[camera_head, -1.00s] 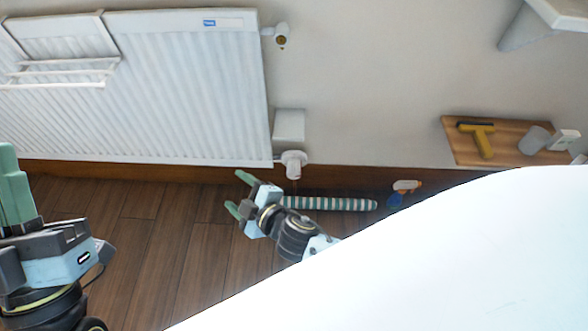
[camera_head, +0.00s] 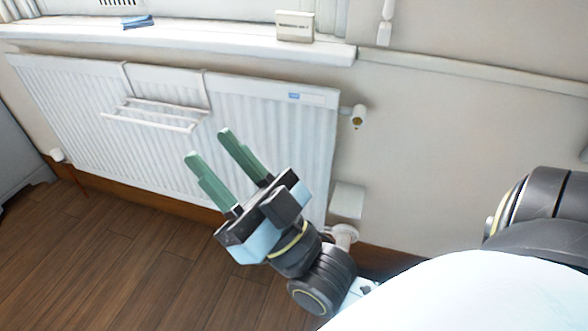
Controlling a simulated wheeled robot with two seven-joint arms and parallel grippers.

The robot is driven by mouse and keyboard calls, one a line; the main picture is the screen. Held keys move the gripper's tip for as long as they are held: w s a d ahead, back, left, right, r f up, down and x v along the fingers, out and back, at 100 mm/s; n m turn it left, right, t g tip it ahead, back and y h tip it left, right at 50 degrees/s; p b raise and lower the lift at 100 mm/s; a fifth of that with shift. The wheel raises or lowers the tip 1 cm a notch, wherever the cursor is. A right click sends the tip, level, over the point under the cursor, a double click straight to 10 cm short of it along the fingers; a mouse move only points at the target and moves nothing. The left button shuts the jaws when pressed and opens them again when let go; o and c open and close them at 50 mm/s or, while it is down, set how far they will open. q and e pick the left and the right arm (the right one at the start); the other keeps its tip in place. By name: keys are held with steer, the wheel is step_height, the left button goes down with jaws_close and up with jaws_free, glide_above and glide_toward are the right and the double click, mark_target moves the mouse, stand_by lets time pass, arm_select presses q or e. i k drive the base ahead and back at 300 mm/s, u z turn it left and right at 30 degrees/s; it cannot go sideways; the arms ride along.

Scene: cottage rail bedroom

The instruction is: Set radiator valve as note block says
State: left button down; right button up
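The white radiator (camera_head: 90,95) hangs on the wall below the window sill. A white valve head (camera_head: 343,235) sits at its lower right corner, partly hidden behind my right arm. The small cream block with a dark line of print (camera_head: 295,26) stands on the sill and looks like the note block; its print is too small to read. My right gripper (camera_head: 207,145) is in front of the radiator, left of and above the valve head. Its two green fingers are apart with nothing between them. My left gripper is out of view.
A brass-ended fitting (camera_head: 358,117) juts from the radiator's upper right. A towel rail (camera_head: 150,117) hangs on its front. A blue item (camera_head: 137,22) lies on the sill (camera_head: 200,40). A small box (camera_head: 347,200) is on the wall above the valve. The wooden floor (camera_head: 110,260) at left is clear.

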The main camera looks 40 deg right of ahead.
mark_target(344, 240)
steer(key=u, duration=1.1)
steer(key=i, duration=1.15)
steer(key=z, duration=3.25)
steer(key=i, duration=0.7)
steer(key=u, duration=0.05)
